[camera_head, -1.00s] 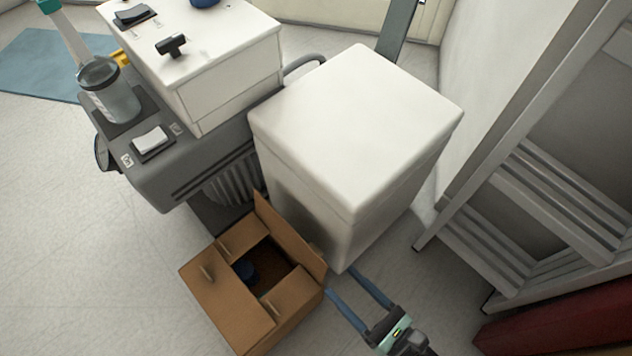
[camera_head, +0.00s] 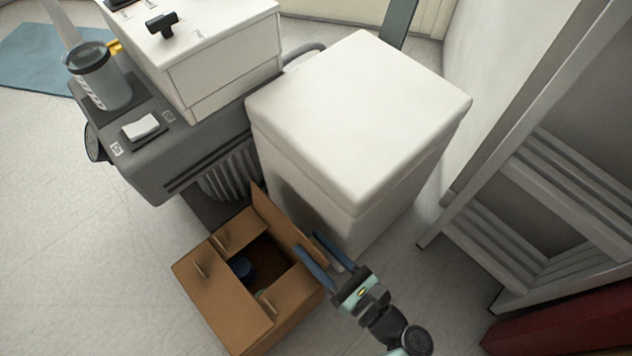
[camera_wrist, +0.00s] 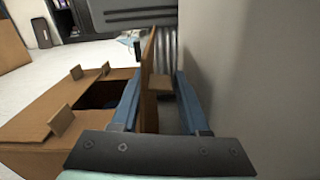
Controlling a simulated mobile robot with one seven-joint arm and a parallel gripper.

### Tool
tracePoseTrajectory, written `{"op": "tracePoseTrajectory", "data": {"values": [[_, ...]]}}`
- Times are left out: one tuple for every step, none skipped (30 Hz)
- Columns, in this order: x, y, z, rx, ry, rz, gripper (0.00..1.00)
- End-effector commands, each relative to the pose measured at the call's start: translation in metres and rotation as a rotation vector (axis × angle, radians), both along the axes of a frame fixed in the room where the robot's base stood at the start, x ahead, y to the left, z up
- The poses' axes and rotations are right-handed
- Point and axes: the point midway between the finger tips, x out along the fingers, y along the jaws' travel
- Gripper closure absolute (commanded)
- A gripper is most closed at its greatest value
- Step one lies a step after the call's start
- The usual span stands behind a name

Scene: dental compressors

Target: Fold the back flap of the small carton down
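The small brown carton (camera_head: 222,308) sits on the floor, left of my gripper; it also shows in the wrist view (camera_wrist: 30,158). Its back flap (camera_head: 274,222) stands up along the side facing the white cabinet. In the wrist view the upright flap (camera_wrist: 149,80) shows between my two blue fingers. My gripper (camera_head: 309,243) is open, one finger on each side of the flap's near end; contact cannot be told. The other visible flaps lie folded inward, with small tabs standing up. A dark opening remains in the middle, with a blue object (camera_head: 243,267) inside.
A white cabinet (camera_head: 350,130) stands close behind the carton and beside my right finger, leaving a narrow gap. A grey machine (camera_head: 160,160) with a cup (camera_head: 100,78) stands behind left. A grey metal rack (camera_head: 570,200) is at right. The floor at left is clear.

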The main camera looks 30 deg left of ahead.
Motion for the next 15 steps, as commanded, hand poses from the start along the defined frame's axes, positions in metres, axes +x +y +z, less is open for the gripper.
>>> {"op": "tracePoseTrajectory", "data": {"values": [[0.0000, -0.0002, -0.0001, 0.000, 0.000, 0.000, 0.66], [0.0000, -0.0002, -0.0001, 0.000, 0.000, 0.000, 0.72], [0.0000, -0.0003, -0.0001, 0.000, 0.000, 0.000, 0.79], [0.0001, -0.0003, -0.0001, 0.000, 0.000, 0.000, 0.84], [0.0001, -0.0003, -0.0002, 0.000, 0.000, 0.000, 0.90], [0.0000, -0.0004, -0.0002, 0.000, 0.000, -0.001, 0.97], [0.0000, -0.0004, -0.0002, 0.000, 0.000, -0.001, 1.00], [0.0000, -0.0004, -0.0002, 0.000, 0.000, -0.001, 1.00], [0.0000, -0.0005, -0.0002, 0.000, 0.000, -0.001, 1.00], [0.0000, -0.0005, -0.0002, 0.000, 0.000, -0.001, 1.00], [0.0001, -0.0006, -0.0003, 0.000, 0.000, -0.001, 1.00], [0.0001, -0.0006, -0.0003, -0.001, 0.000, -0.001, 1.00], [0.0001, -0.0006, -0.0003, -0.001, 0.000, -0.001, 1.00], [0.0000, -0.0006, -0.0003, -0.001, -0.001, -0.001, 1.00], [0.0000, -0.0006, -0.0003, -0.001, 0.000, -0.001, 1.00]]}}
